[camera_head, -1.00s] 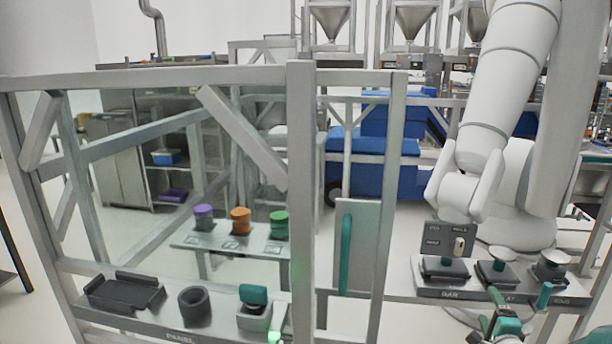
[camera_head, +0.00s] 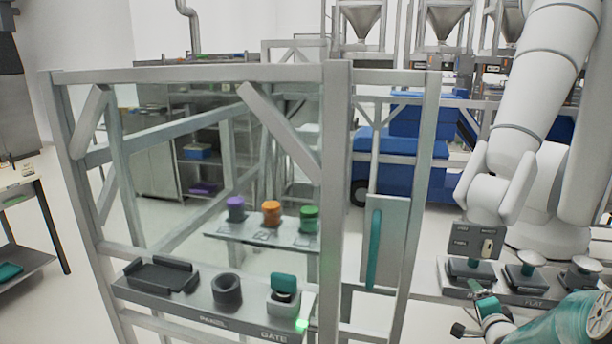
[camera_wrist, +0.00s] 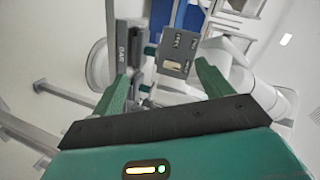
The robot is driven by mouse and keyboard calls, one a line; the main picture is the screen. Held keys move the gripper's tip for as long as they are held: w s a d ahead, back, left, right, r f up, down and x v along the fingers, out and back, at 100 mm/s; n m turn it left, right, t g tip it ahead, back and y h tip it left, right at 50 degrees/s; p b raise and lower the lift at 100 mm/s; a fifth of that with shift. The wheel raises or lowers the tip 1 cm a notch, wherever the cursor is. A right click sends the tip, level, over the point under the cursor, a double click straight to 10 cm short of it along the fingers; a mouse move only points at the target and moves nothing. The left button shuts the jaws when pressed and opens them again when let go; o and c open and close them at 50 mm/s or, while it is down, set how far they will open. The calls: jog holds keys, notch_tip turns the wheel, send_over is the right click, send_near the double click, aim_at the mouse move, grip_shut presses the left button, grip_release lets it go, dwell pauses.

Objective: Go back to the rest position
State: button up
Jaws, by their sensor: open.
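My teal gripper (camera_head: 470,308) shows at the lower right in the head view, in front of the shelf with the dark stations. In the wrist view its two green fingers (camera_wrist: 162,68) stand well apart, with nothing held between them. Behind the gap is a grey switch box (camera_wrist: 177,55) with a pale lever. The same switch box (camera_head: 474,242) stands above the shelf in the head view. The picture does not show clearly whether the gripper touches anything.
A metal frame (camera_head: 337,200) with a glass panel stands left of my gripper. A panel shelf (camera_head: 215,312) holds a dark tray, a ring and a teal-capped part. Purple, orange and green pieces (camera_head: 271,213) sit behind the glass. A white robot arm (camera_head: 545,85) stands at right.

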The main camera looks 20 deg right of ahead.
jog(key=a+r+n+g+y, duration=0.15)
jog(key=a+r+n, duration=0.35)
jog(key=a, duration=0.6)
jog(key=a+r+n+g+y, duration=0.1)
jog(key=a+r+n+g, duration=0.3)
jog(key=a, duration=0.8)
jog(key=s+a+r+n+g+y, duration=0.2)
jog(key=s+a+n, duration=0.8)
jog(key=s+a, duration=0.6)
jog(key=a+r+y, duration=0.1)
jog(key=a+y, duration=0.1)
jog(key=a, duration=0.2)
jog(key=shift+a, duration=0.2)
jog(key=shift+w+y, duration=0.1)
jog(key=shift+y, duration=0.15)
